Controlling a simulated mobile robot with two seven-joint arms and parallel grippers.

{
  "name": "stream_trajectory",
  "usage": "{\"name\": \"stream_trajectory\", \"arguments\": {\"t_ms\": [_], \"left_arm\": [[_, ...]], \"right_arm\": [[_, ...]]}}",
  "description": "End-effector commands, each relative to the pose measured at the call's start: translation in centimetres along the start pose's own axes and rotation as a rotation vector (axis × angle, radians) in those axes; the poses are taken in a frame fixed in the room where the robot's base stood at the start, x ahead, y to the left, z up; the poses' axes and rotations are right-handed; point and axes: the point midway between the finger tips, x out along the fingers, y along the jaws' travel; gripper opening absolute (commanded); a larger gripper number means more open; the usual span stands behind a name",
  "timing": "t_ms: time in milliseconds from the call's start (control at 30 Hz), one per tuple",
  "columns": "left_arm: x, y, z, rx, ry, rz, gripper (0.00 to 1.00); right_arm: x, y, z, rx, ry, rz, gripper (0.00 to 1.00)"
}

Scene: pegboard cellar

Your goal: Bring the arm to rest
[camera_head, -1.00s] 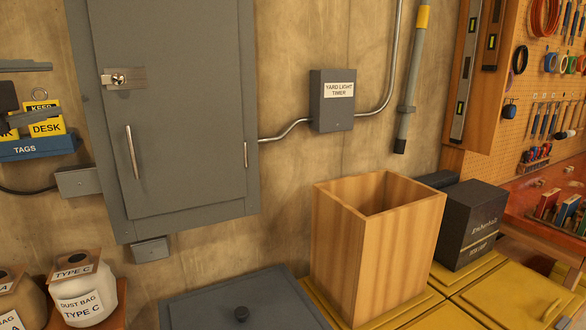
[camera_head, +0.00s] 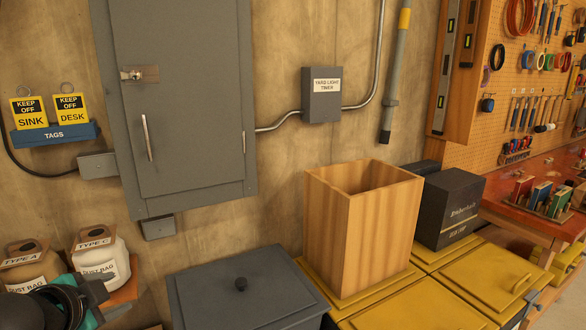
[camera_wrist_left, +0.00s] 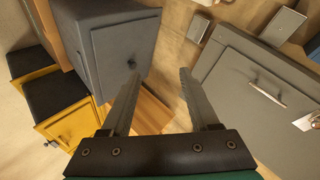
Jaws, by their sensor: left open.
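My right gripper is in neither view.
Below are dust bags (camera_head: 100,255), a grey lidded bin (camera_head: 240,300), an open wooden box (camera_head: 345,230) and a black box (camera_head: 447,210).

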Motion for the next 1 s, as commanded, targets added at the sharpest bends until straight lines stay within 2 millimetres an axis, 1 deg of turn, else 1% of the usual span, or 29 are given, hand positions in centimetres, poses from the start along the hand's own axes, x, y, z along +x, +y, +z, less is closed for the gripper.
{"name": "stream_trajectory", "arguments": {"t_ms": [33, 67, 100, 133, 167, 200, 267, 300, 400, 500, 633, 700, 867, 967, 1000], "left_arm": [[0.5, 4.0, 0.9, -0.065, -0.031, 0.068, 0.61], [0.6, 6.0, 1.5, -0.101, -0.052, 0.1, 0.61], [0.6, 8.6, 2.1, -0.149, -0.08, 0.142, 0.61], [0.5, 10.5, 2.5, -0.186, -0.104, 0.172, 0.61], [0.3, 12.5, 2.9, -0.222, -0.126, 0.202, 0.61], [-0.1, 15.0, 3.3, -0.271, -0.157, 0.24, 0.61], [-0.9, 18.4, 3.8, -0.341, -0.205, 0.291, 0.61], [-1.5, 20.5, 4.1, -0.387, -0.236, 0.321, 0.61], [-3.3, 25.0, 4.5, -0.489, -0.311, 0.387, 0.61], [-5.2, 28.6, 4.5, -0.583, -0.384, 0.44, 0.61], [-7.9, 32.6, 4.3, -0.697, -0.476, 0.496, 0.61], [-5.8, 33.8, 5.3, -0.684, -0.483, 0.492, 0.61], [-2.4, 37.3, 7.1, -0.674, -0.498, 0.503, 0.61], [-0.2, 39.9, 8.6, -0.669, -0.509, 0.511, 0.61], [0.7, 41.0, 9.2, -0.666, -0.514, 0.515, 0.61]], "right_arm": [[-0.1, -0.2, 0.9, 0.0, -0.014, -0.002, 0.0], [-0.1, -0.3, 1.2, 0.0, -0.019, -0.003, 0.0], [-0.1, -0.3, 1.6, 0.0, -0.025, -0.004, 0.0], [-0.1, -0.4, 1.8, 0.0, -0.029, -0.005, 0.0], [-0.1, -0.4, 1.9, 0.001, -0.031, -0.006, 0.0], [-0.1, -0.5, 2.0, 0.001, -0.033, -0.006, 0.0], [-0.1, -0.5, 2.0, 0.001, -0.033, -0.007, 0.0], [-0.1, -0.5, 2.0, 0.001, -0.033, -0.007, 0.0], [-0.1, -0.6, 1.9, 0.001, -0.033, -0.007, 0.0], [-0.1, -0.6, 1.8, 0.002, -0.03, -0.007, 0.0], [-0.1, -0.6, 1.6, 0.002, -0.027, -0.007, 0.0], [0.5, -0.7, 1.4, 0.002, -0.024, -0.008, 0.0], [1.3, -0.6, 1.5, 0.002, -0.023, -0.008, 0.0], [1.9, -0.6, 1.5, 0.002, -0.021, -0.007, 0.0], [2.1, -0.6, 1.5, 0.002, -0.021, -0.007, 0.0]]}}
